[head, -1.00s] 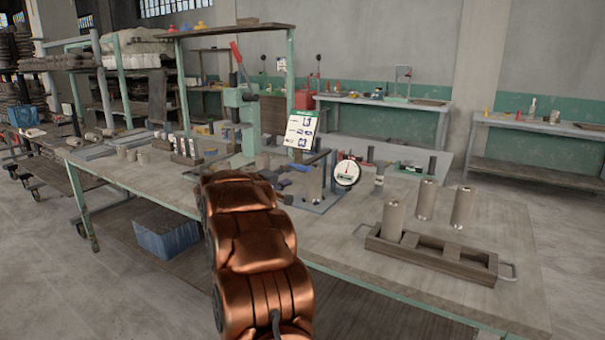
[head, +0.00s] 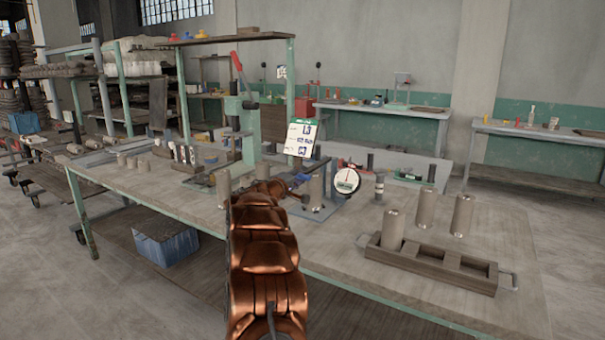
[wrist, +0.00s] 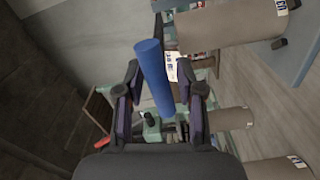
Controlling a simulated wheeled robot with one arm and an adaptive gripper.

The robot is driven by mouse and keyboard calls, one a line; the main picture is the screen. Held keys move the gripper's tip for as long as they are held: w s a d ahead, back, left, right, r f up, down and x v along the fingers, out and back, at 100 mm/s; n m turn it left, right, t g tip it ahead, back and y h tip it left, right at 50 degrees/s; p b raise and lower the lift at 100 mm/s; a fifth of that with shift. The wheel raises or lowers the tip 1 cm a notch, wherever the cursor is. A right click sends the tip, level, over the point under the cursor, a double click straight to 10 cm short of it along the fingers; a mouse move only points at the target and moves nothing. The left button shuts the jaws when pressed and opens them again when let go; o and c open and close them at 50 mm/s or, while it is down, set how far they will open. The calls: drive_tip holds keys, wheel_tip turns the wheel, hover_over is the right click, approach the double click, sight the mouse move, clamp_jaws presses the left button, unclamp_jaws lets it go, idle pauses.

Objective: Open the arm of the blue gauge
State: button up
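The gauge stands mid-table, its white round dial (head: 347,181) facing me, beside a grey cylinder (head: 317,190) on a blue-grey plate (head: 322,214). In the wrist view a blue bar (wrist: 153,75), seemingly the gauge's arm handle, slants between my fingers. My gripper (wrist: 162,105) is open, with a visible gap on each side of the bar. I cannot tell whether the bar lies between the fingertips or beyond them. In the head view my copper arm hides part of the gauge area, and my gripper shows only as a small dark shape left of the cylinder.
A green press with a red lever (head: 237,62) stands behind left. A white sign (head: 303,138) stands behind the gauge. A wooden tray (head: 430,267) holds one cylinder, and two more stand behind it. Another cylinder (head: 223,188) stands left of my arm. The front right corner is clear.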

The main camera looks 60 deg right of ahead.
drive_tip(key=shift+d, duration=0.85)
clamp_jaws()
